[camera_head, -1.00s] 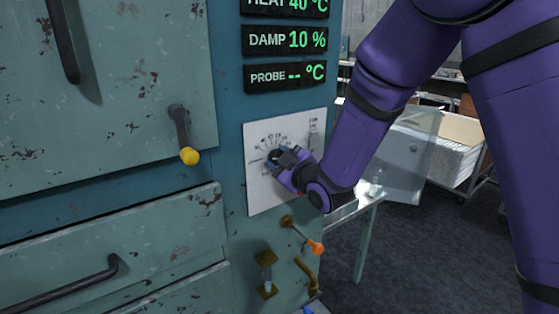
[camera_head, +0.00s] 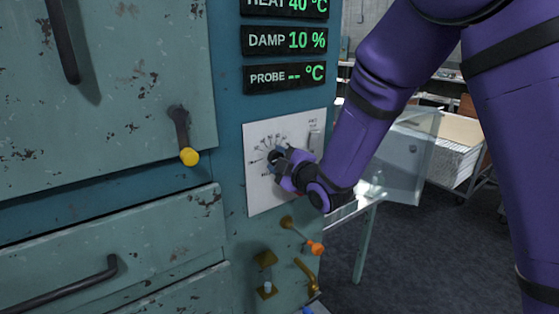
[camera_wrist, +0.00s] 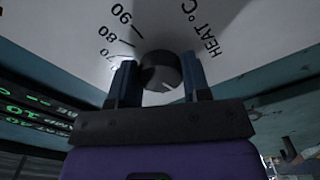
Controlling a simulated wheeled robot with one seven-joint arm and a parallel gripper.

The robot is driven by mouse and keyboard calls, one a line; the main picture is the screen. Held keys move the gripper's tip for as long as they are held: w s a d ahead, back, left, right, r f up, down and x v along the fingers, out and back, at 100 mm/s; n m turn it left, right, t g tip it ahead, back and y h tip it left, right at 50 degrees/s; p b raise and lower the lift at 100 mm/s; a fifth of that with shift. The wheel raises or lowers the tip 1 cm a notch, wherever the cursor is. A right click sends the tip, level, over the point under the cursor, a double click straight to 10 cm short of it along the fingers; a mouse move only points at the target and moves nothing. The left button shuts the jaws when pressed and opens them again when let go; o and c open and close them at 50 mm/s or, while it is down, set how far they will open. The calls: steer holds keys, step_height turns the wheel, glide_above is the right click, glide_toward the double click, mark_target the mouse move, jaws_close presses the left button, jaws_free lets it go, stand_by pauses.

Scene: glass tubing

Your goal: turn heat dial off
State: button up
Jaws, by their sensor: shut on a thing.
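The heat dial is a dark round knob (camera_wrist: 160,72) on a white plate (camera_head: 262,190) printed with a fan of marks. In the wrist view the plate shows 70, 80, 90 and "HEAT °C", and the knob has a pale pointer line. My gripper (camera_wrist: 157,82) is shut on the knob, one finger on each side. In the head view my gripper (camera_head: 280,158) covers most of the knob. The display above (camera_head: 288,5) reads HEAT 40 °C.
Below the plate are a lever with an orange end (camera_head: 316,248) and brass fittings (camera_head: 266,270). A latch with a yellow knob (camera_head: 189,156) is on the door at left. A glass-sided box (camera_head: 408,155) stands behind my arm.

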steer(key=shift+f, duration=0.1)
steer(key=o, duration=0.9)
steer(key=v, duration=1.1)
steer(key=shift+w, duration=0.1)
steer(key=s+d+r+m+g+h, duration=0.2)
steer(key=d+r+m+h, duration=0.25)
steer(key=d, duration=0.25)
steer(key=s+d+r+m+g+h, duration=0.1)
steer(key=s+d+r+m+h, duration=0.15)
steer(key=d+m, duration=0.4)
steer(key=s+d+r+m+g+h, duration=0.1)
steer(key=s+d+m+g, duration=0.1)
steer(key=s, duration=0.5)
steer(key=s+d+r+m+g+h, duration=0.1)
steer(key=s+d+r+m+g, duration=0.1)
steer(key=s, duration=0.5)
steer(key=s+d+r+m+g+h, duration=0.1)
steer(key=s+d+r+m+g, duration=0.1)
steer(key=s+d+m, duration=0.2)
steer(key=shift+s+d+g, duration=0.2)
steer(key=shift+s+d, duration=0.15)
steer(key=shift+s, duration=0.45)
steer(key=shift+s+d+g, duration=0.2)
steer(key=shift+s+d, duration=0.15)
steer(key=shift+s, duration=0.45)
